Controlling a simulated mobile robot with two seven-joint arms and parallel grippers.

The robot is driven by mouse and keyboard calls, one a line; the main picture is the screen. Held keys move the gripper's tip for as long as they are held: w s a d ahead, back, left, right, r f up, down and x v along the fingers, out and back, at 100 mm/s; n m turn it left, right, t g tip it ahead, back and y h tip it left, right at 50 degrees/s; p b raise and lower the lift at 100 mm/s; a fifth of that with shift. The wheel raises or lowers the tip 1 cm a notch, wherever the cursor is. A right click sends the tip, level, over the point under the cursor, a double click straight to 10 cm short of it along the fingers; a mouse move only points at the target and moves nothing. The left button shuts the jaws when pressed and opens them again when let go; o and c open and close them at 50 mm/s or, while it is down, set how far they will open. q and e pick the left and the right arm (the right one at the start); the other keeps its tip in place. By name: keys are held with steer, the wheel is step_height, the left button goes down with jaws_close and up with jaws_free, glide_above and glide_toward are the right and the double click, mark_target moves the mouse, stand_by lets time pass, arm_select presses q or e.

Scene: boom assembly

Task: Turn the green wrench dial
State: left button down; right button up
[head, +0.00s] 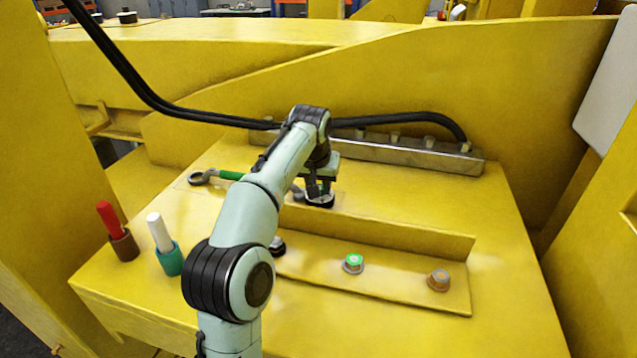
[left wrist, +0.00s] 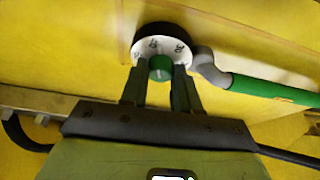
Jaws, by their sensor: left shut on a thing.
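My left gripper (head: 319,188) reaches over the yellow box and is down at a round dial (head: 319,203) with a black rim. In the left wrist view the dial shows a white numbered face (left wrist: 150,46) and a small green knob (left wrist: 160,67). The fingers of my left gripper (left wrist: 162,75) are shut on the green knob, one on each side. A wrench with a green handle (head: 231,175) lies beside the dial; its grey ring end (left wrist: 209,68) is close to the dial in the left wrist view. My right gripper is not in view.
A red marker (head: 107,216) and a white marker (head: 157,231) stand in holders at the left. A green-topped bolt (head: 353,262) and a rusty bolt (head: 438,280) sit on the front ledge. Black hoses (head: 400,119) run behind over a metal bar (head: 400,152).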

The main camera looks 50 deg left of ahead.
arm_select(q)
steer(key=shift+w+n+g+y, duration=0.1)
steer(key=shift+n+g+y, duration=0.2)
steer(key=shift+n, duration=0.9)
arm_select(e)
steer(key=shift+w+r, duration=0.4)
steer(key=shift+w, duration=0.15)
arm_select(q)
steer(key=c, duration=0.8)
jaws_free()
steer(key=v, duration=1.3)
steer(key=shift+d+r+p, duration=0.15)
steer(key=shift+d+p, duration=0.1)
steer(key=shift+p, duration=0.15)
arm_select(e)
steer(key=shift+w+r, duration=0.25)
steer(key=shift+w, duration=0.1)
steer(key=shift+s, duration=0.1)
